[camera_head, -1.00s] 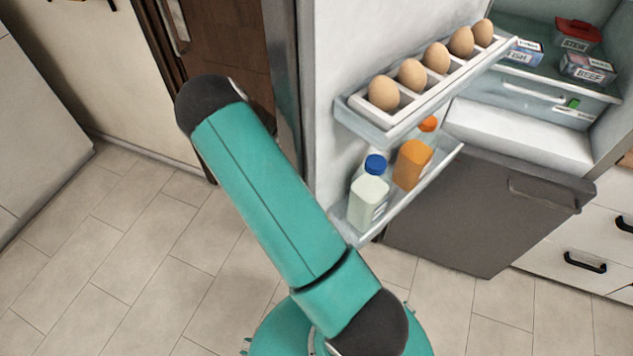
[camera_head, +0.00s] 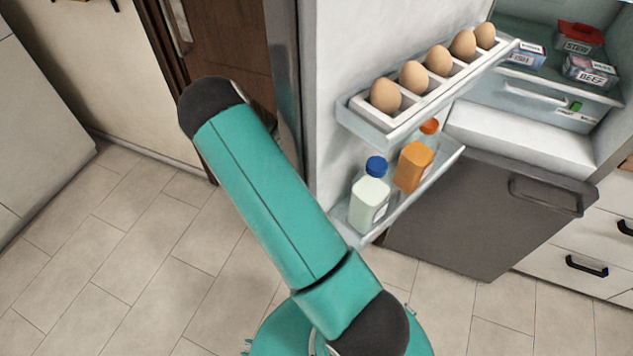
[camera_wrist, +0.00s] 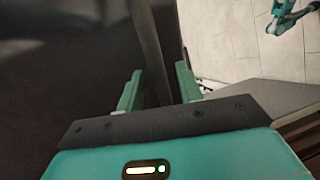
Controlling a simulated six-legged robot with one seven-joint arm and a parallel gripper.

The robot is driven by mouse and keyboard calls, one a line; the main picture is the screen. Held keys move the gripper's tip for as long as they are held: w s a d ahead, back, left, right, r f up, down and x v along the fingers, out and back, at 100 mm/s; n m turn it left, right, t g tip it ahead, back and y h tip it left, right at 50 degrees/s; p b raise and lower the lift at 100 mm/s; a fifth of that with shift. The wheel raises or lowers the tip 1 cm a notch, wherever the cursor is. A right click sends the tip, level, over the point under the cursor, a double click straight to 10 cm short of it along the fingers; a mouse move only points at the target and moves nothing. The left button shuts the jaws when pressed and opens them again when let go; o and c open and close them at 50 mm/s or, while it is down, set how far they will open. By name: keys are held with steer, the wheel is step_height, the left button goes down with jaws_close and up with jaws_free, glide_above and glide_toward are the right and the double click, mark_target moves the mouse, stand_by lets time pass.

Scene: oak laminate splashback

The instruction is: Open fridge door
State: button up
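The fridge door (camera_head: 355,45) stands wide open in the head view, its white inner side and shelves facing me. The fridge interior (camera_head: 520,125) shows at the right. My arm crosses the middle of the head view, and my gripper is out of sight there, behind the door's edge side. In the wrist view my gripper (camera_wrist: 158,75) has its two green fingers apart. A dark upright bar (camera_wrist: 150,40) runs between them, beside a large dark surface at left. I cannot tell whether either finger touches the bar.
The door holds an egg rack (camera_head: 400,112) with several eggs, a blue-capped bottle (camera_head: 370,195) and an orange bottle (camera_head: 413,165). A closed grey lower door (camera_head: 480,215) and white drawers (camera_head: 570,240) are at right. Tiled floor (camera_head: 130,250) is clear at left.

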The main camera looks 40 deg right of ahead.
steer(key=v, duration=0.6)
steer(key=shift+w, duration=0.2)
